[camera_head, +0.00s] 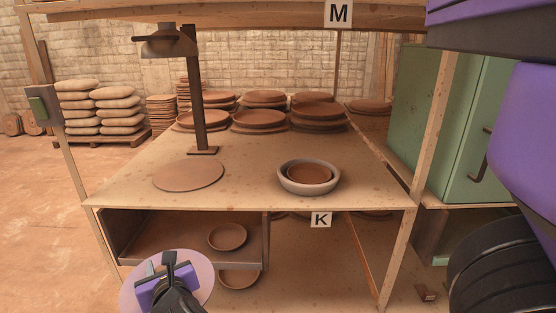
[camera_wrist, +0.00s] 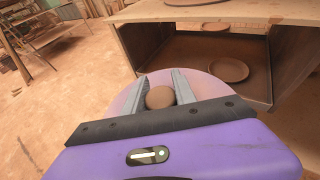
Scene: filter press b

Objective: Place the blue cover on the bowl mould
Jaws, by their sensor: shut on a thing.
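A round, flat, pale mauve cover (camera_head: 203,273) is in front of the table at the lower left of the head view. My gripper (camera_head: 168,262) is shut on the cover's round brown knob (camera_wrist: 160,97), which sits between the two grey fingers in the wrist view. The cover's disc (camera_wrist: 208,86) shows behind the fingers, and its near part is hidden by my gripper. The bowl mould (camera_head: 283,181) is a thick pale grey ring with a brown inside, on the table top near the front right, apart from the cover. Its top is open.
A flat brown disc (camera_head: 188,175) lies on the table top (camera_head: 245,193) left of the mould, in front of a dark post (camera_head: 198,100). Stacked brown discs (camera_head: 258,118) stand at the back. A lower shelf holds a brown dish (camera_head: 227,236). A green cabinet (camera_head: 432,110) stands right.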

